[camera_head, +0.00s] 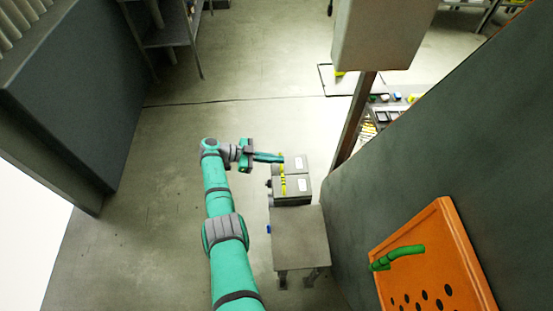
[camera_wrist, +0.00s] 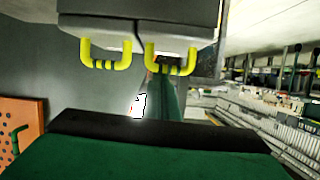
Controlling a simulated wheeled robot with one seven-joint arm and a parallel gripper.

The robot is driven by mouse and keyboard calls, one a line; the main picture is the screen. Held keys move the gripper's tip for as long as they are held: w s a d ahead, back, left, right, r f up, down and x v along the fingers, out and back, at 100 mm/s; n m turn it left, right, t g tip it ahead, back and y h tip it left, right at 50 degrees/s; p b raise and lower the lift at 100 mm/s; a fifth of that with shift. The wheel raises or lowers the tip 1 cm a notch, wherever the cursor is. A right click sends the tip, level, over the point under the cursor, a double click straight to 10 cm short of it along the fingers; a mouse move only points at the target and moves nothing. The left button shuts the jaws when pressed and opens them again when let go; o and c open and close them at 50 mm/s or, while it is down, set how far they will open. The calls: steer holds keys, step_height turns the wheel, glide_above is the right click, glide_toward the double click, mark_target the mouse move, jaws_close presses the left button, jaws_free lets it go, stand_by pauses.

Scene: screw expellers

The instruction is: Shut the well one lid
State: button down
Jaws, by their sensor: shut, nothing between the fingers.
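A dark grey box (camera_head: 291,201) has two lids side by side, each with a white label and a yellow handle. The far lid (camera_head: 297,162) has its handle at my fingertips; the near lid (camera_head: 299,184) is closer to the camera. I cannot tell which is well one, nor how far either lid is raised. My gripper (camera_head: 277,158) is shut and empty, its fingers pointing right at the far lid's handle; contact is unclear.
The box stands on a small grey table (camera_head: 300,238) with a bare front part. An orange panel (camera_head: 437,262) with a green pipe is at lower right. A brown post (camera_head: 353,122) rises right of the box. The floor left of my arm is clear.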

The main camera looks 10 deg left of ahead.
steer(key=shift+s+a+f, duration=0.15)
steer(key=shift+s+f, duration=0.1)
steer(key=shift+f, duration=0.2)
steer(key=shift+s+a+f, duration=0.1)
steer(key=shift+s+f, duration=0.1)
steer(key=shift+f, duration=0.2)
steer(key=shift+r, duration=0.15)
steer(key=r, duration=0.3)
steer(key=w+d+r, duration=0.1)
steer(key=r, duration=0.1)
steer(key=shift+s+a, duration=0.1)
steer(key=shift+a, duration=0.15)
steer(key=s+a+f, duration=0.1)
steer(key=s+a, duration=0.1)
steer(key=a, duration=0.6)
steer(key=shift+s+a, duration=0.2)
steer(key=shift+a, duration=0.2)
steer(key=shift+f, duration=0.15)
steer(key=shift+w, duration=0.1)
